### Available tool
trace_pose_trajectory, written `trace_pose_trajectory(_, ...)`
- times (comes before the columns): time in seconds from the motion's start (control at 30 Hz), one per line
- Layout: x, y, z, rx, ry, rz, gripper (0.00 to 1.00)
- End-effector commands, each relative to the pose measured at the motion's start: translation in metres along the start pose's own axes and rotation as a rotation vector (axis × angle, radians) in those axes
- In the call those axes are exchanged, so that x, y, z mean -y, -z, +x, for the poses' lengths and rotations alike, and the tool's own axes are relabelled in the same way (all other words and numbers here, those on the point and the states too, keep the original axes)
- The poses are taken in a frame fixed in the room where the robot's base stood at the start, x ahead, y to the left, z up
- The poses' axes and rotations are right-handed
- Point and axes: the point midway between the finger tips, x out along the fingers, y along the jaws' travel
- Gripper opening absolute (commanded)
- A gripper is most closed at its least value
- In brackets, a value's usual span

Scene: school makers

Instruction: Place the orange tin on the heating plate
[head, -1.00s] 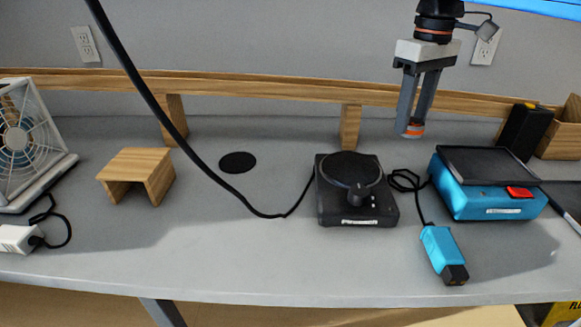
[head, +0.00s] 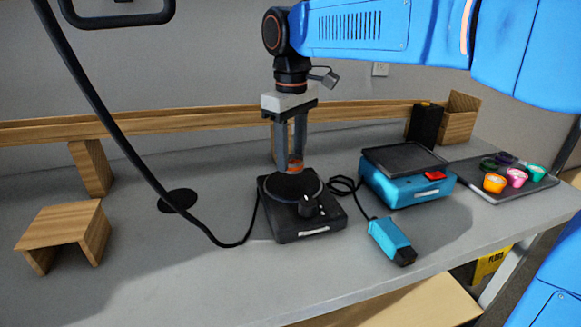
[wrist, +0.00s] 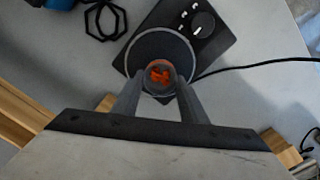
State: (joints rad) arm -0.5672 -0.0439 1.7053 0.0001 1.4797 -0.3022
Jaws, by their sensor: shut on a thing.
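A small orange tin (head: 295,166) is held between the fingertips of my gripper (head: 291,163). In the wrist view the tin (wrist: 159,74) shows between the two fingers, which partly cover it. The heating plate (head: 296,222) is a black box with a round dark top and a front knob. My gripper points down at the far edge of the round top. In the wrist view the round top (wrist: 160,40) lies beneath the tin, which overlaps its lower edge. I cannot tell whether the tin touches it.
A blue device (head: 400,190) with a black top and red switch stands right of the plate. A blue plug-like block (head: 390,238) lies in front. A dark tray (head: 535,187) holds several coloured pots. A wooden stand (head: 65,225) is left; a black cable (head: 110,125) crosses the left side.

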Motion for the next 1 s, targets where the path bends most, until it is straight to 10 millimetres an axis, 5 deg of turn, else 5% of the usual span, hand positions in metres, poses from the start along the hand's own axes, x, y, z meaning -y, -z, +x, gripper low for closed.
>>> trace_pose_trajectory(0.27, 0.0, 0.0, 0.034, 0.001, 0.0, 0.0, 0.17)
trace_pose_trajectory(0.63, 0.0, 0.0, 0.038, 0.001, 0.0, 0.0, 0.17)
trace_pose_trajectory(0.67, 0.0, 0.0, 0.038, 0.001, 0.0, 0.0, 0.41)
trace_pose_trajectory(0.73, 0.0, 0.0, 0.038, 0.001, 0.0, 0.0, 0.58)
trace_pose_trajectory(1.0, 0.0, 0.0, 0.038, 0.001, 0.0, 0.0, 0.58)
